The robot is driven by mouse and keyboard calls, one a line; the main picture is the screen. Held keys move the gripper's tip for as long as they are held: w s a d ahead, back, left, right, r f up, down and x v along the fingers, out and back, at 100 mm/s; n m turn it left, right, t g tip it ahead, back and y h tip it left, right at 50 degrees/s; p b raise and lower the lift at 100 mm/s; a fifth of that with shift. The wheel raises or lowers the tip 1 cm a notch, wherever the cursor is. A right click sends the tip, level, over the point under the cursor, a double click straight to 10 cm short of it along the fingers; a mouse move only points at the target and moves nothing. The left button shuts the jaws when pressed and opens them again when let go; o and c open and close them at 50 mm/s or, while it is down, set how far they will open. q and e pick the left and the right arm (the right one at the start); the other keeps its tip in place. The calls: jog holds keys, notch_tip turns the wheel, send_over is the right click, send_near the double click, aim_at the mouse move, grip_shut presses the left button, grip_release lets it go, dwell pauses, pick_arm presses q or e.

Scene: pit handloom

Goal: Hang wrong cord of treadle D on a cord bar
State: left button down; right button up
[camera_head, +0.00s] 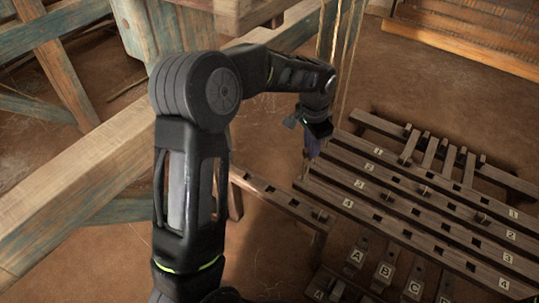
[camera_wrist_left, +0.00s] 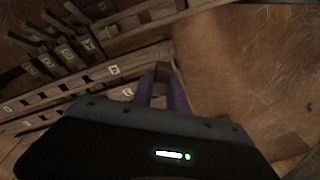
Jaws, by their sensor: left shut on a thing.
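My left gripper (camera_head: 311,152) is low over the left ends of the cord bars, its fingers pointing down. In the left wrist view its two purple fingers (camera_wrist_left: 162,84) close on a small brown piece (camera_wrist_left: 162,72); I cannot tell whether this is the end of the wrong cord of treadle D. The dark slotted cord bars, numbered 1 to 4, lie side by side, with bar 4 (camera_head: 425,240) nearest the treadles. The lettered treadles, among them A (camera_head: 357,256), B (camera_head: 385,270) and C (camera_head: 414,288), are below them. The right gripper is out of view.
Pale cords (camera_head: 346,60) hang behind my left wrist. A thick wooden beam (camera_head: 95,180) crosses at the left, and a lower slotted rail (camera_head: 270,193) is beside the bars. Plain earth floor (camera_head: 265,260) is open below that rail.

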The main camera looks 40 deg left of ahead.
pick_arm(q)
jog(key=s+a+f+m+g+h, duration=0.1)
jog(key=s+a+f+m, duration=0.2)
jog(key=s+a+m, duration=0.4)
jog(key=shift+s+a+f+p, duration=0.2)
jog(key=shift+s+a+p, duration=0.2)
jog(key=shift+a, duration=0.5)
jog(key=shift+f, duration=0.25)
notch_tip(320, 180, down, 11)
jog(key=b, duration=0.8)
jog(key=shift+b, duration=0.3)
jog(key=c, duration=1.2)
grip_release()
jog(key=shift+c, duration=0.2)
